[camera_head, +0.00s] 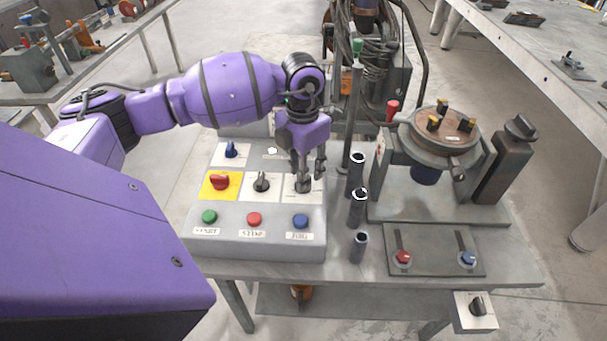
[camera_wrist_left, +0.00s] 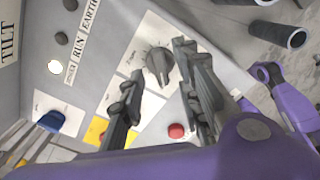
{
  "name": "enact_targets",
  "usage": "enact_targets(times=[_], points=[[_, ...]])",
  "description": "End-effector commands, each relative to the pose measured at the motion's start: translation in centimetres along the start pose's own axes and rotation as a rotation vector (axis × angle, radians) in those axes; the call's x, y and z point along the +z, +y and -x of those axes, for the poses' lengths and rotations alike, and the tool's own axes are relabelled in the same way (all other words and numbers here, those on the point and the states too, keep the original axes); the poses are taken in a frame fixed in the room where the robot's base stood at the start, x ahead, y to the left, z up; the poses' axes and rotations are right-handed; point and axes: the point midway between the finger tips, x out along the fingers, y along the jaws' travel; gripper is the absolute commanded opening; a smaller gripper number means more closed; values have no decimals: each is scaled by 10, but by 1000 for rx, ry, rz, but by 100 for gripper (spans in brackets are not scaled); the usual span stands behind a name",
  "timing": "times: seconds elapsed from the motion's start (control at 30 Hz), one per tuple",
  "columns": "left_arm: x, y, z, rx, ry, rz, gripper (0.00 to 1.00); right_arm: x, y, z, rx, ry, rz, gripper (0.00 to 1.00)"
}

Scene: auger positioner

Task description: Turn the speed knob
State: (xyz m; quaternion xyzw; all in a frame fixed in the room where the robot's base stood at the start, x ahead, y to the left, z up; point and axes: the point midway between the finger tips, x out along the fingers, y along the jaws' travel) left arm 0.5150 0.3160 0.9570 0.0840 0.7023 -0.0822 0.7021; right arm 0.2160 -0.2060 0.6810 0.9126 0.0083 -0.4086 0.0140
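A sloped grey control panel (camera_head: 255,243) stands on the table. A grey pointer knob (camera_wrist_left: 158,65) on a white plate, at the panel's right end, lies between and just beyond my fingertips in the left wrist view; I cannot read its label, so I cannot confirm it is the speed knob. My left gripper (camera_head: 311,177) is over that plate, pointing down, and largely hides the knob in the head view. Its fingers (camera_wrist_left: 162,78) are apart and nothing is clamped. Whether they touch the knob is unclear. My right gripper is not in view.
A black knob (camera_head: 262,182), red knob (camera_head: 220,181) on yellow and blue knob (camera_head: 231,150) sit left of the gripper. Green (camera_head: 209,217), red (camera_head: 254,219) and blue (camera_head: 301,221) buttons line the front. Upright tubes (camera_head: 358,205) and a round fixture (camera_head: 440,133) stand to the right.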

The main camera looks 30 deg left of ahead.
Motion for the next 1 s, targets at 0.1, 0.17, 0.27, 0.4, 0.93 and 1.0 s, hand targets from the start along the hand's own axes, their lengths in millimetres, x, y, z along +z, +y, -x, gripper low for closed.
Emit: enact_targets(times=[0.1, 0.17, 0.27, 0.4, 0.93, 1.0], points=[[0, 0, -13, -1, -1, 1, 31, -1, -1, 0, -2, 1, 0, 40], [0, 0, -17, -2, -1, 1, 31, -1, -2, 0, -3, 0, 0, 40], [0, 0, -21, -2, -1, 0, 31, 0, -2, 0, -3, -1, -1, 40], [0, 0, -21, -2, -1, 0, 31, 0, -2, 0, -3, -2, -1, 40], [0, 0, -21, -2, -1, -2, 0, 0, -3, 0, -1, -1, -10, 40], [0, 0, -21, -2, -1, -8, 0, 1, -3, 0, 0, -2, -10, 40]])
